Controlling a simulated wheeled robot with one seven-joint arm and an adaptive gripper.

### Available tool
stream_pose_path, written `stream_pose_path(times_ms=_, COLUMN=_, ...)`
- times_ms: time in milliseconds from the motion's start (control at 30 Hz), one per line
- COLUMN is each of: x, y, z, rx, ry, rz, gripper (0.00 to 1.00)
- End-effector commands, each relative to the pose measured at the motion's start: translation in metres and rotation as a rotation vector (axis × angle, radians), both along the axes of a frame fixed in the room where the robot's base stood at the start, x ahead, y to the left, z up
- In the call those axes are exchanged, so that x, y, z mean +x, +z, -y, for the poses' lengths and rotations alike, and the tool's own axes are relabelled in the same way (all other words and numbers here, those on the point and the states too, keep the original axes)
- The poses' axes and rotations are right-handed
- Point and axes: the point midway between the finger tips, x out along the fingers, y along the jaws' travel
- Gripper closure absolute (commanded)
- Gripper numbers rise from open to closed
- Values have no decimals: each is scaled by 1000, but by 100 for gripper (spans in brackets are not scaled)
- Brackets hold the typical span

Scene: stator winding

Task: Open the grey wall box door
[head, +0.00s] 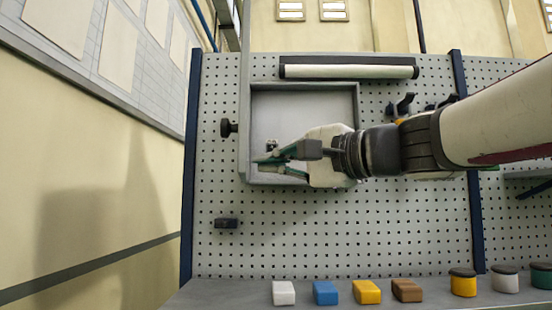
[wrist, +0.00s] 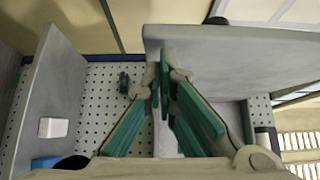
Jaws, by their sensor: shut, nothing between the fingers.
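The grey wall box (head: 305,118) hangs on the pegboard, and its inside shows. Its grey door (head: 244,105) stands swung out at the box's left side, seen nearly edge-on, with a black knob (head: 228,128) on its outer face. In the wrist view the door (wrist: 235,58) is a broad grey panel, with the knob (wrist: 215,20) at its far side. My gripper (head: 262,160) is in front of the lower part of the box, pointing left toward the door's inner side. Its green-padded fingers (wrist: 160,92) are shut and empty. I cannot tell whether they touch the door.
A white roll (head: 348,72) is above the box. A small black fitting (head: 227,223) is on the pegboard below. Coloured blocks (head: 325,292) and several lidded pots (head: 463,283) line the worktop. The pegboard left of the door is mostly clear.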

Motion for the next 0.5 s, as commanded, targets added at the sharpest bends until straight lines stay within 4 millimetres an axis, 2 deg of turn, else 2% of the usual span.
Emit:
stream_pose_path(times_ms=400, x=-1, y=0, z=-4, rx=0, ry=1, rz=0, gripper=100)
stream_pose_path(times_ms=500, x=-2, y=-1, z=-15, rx=-1, ry=4, rz=2, gripper=100)
